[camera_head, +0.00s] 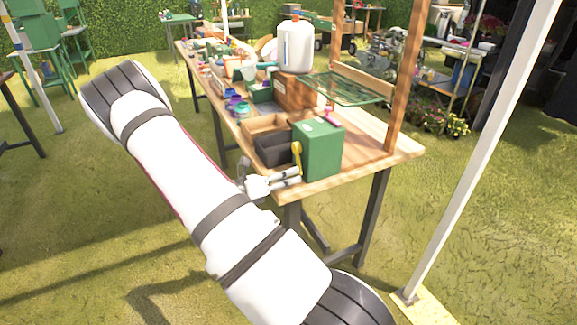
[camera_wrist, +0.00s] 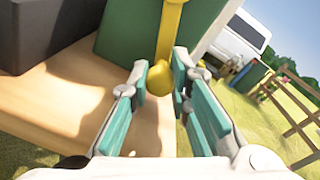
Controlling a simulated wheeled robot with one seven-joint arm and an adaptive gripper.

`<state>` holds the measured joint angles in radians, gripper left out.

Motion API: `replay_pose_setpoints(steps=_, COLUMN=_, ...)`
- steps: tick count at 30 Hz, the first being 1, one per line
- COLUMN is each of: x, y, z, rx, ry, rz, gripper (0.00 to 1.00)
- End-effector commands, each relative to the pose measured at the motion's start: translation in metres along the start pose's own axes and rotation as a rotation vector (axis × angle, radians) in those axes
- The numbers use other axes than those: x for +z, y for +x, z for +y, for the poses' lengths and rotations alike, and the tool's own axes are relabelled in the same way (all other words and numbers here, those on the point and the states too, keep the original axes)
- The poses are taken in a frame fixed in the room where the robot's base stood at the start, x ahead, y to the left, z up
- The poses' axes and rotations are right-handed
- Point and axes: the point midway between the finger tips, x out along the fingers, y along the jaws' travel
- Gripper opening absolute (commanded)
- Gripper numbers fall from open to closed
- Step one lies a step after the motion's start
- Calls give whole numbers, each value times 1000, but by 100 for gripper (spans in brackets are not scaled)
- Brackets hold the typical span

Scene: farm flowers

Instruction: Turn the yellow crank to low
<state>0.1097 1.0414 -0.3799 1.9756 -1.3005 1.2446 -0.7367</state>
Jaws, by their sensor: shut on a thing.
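The yellow crank (camera_head: 297,155) is on the left-hand face of a green box (camera_head: 320,152) at the near end of the wooden table. In the wrist view the crank (camera_wrist: 170,35) runs down from the top of the picture, with the green box (camera_wrist: 125,30) behind it. My gripper (camera_head: 298,176) is beside the table's near corner, at the crank's lower end. In the wrist view my gripper (camera_wrist: 162,78) has its teal-padded fingers on both sides of the crank's lower end and is shut on it. Any low marking cannot be made out.
A dark bin (camera_head: 273,149) and a wooden tray (camera_head: 262,127) stand left of the green box on the wooden table (camera_head: 375,150). A white jug (camera_head: 295,46) and a wooden post (camera_head: 408,75) are farther back. Grass lies open around the table.

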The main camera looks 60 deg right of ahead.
Motion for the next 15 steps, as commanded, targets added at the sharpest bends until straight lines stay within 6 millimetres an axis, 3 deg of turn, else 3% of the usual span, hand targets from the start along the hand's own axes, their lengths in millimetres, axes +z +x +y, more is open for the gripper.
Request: replay_pose_setpoints(steps=15, x=4, y=-3, z=-37, rx=-9, ry=-479, rz=27, gripper=0)
